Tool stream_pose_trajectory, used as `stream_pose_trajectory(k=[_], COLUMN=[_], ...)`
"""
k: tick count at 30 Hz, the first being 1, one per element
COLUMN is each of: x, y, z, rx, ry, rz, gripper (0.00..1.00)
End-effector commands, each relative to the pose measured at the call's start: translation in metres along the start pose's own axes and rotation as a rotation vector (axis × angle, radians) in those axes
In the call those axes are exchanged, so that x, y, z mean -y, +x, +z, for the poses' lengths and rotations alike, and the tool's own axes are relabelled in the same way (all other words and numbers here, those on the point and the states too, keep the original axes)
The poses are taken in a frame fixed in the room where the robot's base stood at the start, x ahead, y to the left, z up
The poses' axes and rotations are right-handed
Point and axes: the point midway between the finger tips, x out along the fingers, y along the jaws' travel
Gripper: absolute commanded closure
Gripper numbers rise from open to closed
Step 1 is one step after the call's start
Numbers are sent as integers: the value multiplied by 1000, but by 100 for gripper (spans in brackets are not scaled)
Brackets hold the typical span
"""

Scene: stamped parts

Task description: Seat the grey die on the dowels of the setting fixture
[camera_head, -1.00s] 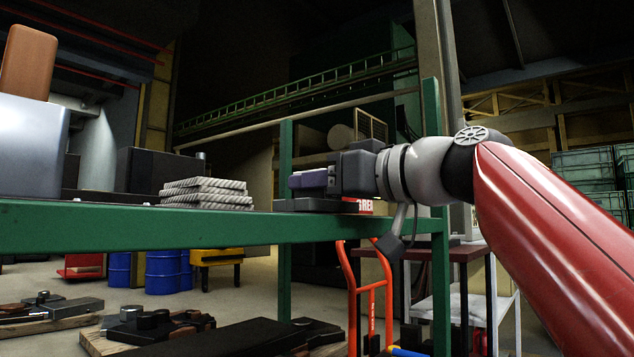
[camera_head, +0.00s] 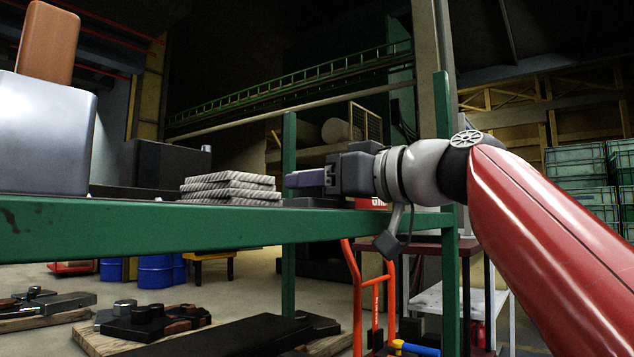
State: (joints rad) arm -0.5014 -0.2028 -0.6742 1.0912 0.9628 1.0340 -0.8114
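My gripper (camera_head: 304,180) is seen from the side above the right part of a green-edged shelf, pointing left. Its fingers look purple-grey, and I cannot make out a gap between them or a held part. A low dark flat piece (camera_head: 318,202) lies on the shelf just below it; I cannot tell whether this is the setting fixture. A large smooth grey block (camera_head: 42,135) stands at the far left and may be the grey die. No dowels can be made out from this low angle.
A stack of patterned grey slabs (camera_head: 230,189) lies left of my gripper. A brown block (camera_head: 48,42) shows above the grey block, and a black box (camera_head: 165,165) stands behind. The green shelf edge (camera_head: 150,230) crosses in front; a green upright (camera_head: 446,200) rises at right.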

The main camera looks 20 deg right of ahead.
Motion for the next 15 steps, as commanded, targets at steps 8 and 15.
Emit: stream_pose_trajectory(k=[8,15], x=[0,0], y=[0,-9], z=[0,-2], rx=[0,-2], ry=[0,-1], rz=[0,0], gripper=[38,38])
